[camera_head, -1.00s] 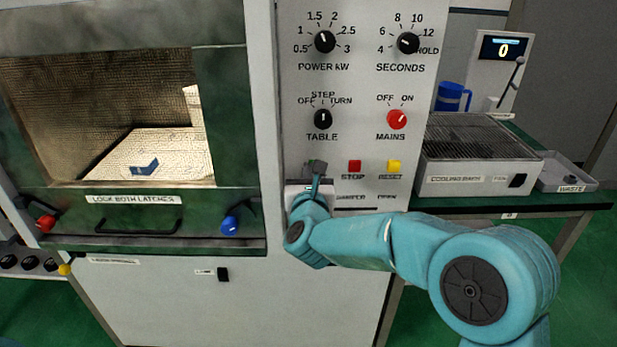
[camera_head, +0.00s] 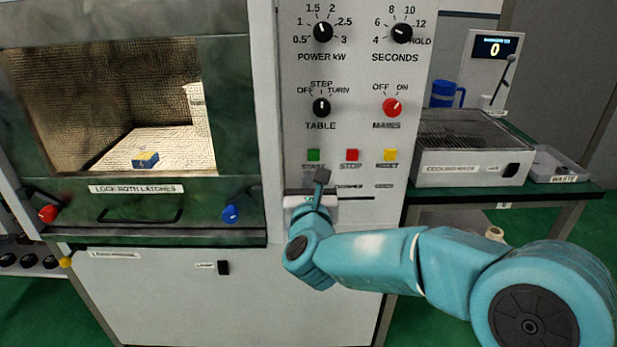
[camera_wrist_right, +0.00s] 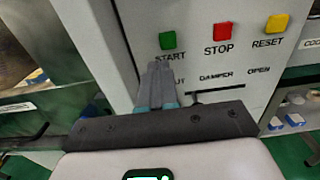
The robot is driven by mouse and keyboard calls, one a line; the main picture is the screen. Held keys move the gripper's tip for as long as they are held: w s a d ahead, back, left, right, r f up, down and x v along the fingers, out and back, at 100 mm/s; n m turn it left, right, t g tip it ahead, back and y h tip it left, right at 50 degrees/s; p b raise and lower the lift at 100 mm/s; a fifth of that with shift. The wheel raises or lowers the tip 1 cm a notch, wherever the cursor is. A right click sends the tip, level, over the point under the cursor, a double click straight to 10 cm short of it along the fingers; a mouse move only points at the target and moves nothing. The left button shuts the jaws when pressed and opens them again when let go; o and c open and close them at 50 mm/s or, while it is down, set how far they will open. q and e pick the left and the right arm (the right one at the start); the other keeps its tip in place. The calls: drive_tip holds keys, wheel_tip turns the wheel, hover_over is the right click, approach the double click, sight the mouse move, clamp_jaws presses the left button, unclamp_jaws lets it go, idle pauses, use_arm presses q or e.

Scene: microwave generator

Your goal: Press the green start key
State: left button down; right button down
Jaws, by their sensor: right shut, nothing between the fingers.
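The green start key (camera_head: 313,155) is on the microwave's front panel, left of the red stop key (camera_head: 352,155). It also shows in the right wrist view (camera_wrist_right: 168,40), above the START label. My right gripper (camera_head: 320,178) is shut and empty, just below the green key in the head view. In the wrist view its closed fingertips (camera_wrist_right: 158,68) are below the key and do not cover it. I cannot tell how far they are from the panel. My left gripper is not in view.
A yellow reset key (camera_head: 390,155) and a damper slot (camera_wrist_right: 215,90) are near the fingers. The oven door (camera_head: 135,190) is closed, with red (camera_head: 47,213) and blue (camera_head: 230,213) latches; a blue and yellow block (camera_head: 145,160) shows inside. A cooling rack (camera_head: 465,165) stands at right.

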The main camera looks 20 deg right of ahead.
drive_tip(key=v, duration=0.5)
drive_tip(key=shift+s+b, duration=0.1)
drive_tip(key=shift+b, duration=0.2)
drive_tip(key=shift+d, duration=0.1)
